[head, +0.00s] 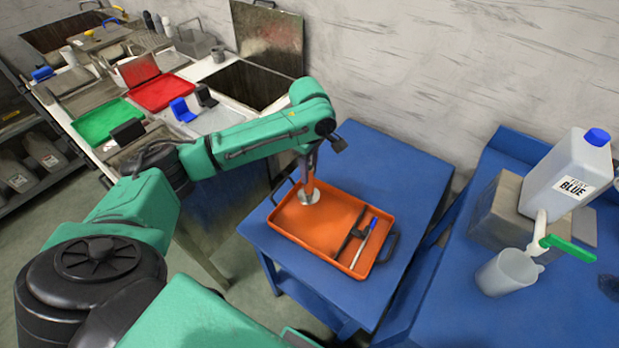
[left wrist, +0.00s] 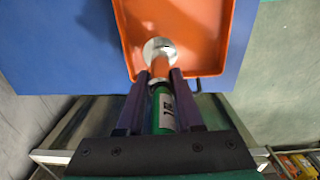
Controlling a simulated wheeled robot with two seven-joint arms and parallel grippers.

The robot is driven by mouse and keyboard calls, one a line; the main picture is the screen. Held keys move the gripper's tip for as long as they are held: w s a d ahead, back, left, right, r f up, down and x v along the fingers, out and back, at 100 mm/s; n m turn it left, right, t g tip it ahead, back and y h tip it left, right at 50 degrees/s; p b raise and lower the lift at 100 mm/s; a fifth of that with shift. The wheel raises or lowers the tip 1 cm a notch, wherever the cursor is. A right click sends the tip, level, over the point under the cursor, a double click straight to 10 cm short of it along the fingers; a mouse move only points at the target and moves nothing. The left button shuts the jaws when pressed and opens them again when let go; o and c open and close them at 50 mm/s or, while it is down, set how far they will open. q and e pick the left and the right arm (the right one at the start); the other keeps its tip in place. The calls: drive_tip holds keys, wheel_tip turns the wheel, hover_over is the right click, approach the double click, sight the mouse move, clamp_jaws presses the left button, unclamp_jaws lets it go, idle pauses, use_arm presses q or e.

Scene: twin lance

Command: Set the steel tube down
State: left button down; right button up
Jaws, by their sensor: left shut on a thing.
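My left gripper (head: 308,176) is over the left part of the orange tray (head: 340,210) on the blue table. It is shut on the steel tube, which points down with its round silver end (head: 309,196) lowest, at or just above the tray floor. I cannot tell whether it touches. In the left wrist view the tube (left wrist: 162,108) lies between the two fingers, with a green labelled band, an orange-looking stretch and the bright disc end over the tray (left wrist: 205,45). My right gripper is not in view.
A dark tool (head: 350,232) and a thin blue-ended rod (head: 364,243) lie in the tray's right part. A jug (head: 570,172) with a tap and a pale cup (head: 507,272) stand on the right table. A sink counter with red and green trays (head: 107,122) is at left.

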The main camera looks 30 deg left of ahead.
use_arm(q)
drive_tip(key=shift+f, duration=1.6)
drive_tip(key=c, duration=0.6)
unclamp_jaws()
drive_tip(key=shift+o, duration=0.2)
wheel_tip(320, 180, up, 12)
drive_tip(key=shift+r, duration=0.1)
